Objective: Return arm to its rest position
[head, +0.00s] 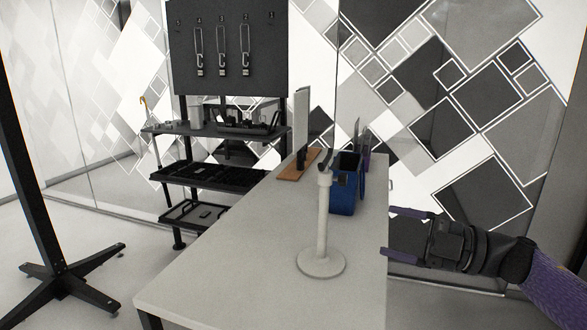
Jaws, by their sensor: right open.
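My right gripper (388,231) comes in from the right side of the head view. Its two purple-edged fingers point left, spread apart, with nothing between them. The fingers are at the right edge of the pale table (230,270), to the right of a white stand (322,225). The stand is upright on a round base, with a short dark piece at its top. The gripper is clear of the stand in the picture. My left gripper is not in view.
A blue bin (344,195) stands on the table behind the stand. A white upright panel (302,120) on a wooden base (297,166) is to its left. A dark shelf rack (210,130) with hanging tools stands at the back left. The front left tabletop is clear.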

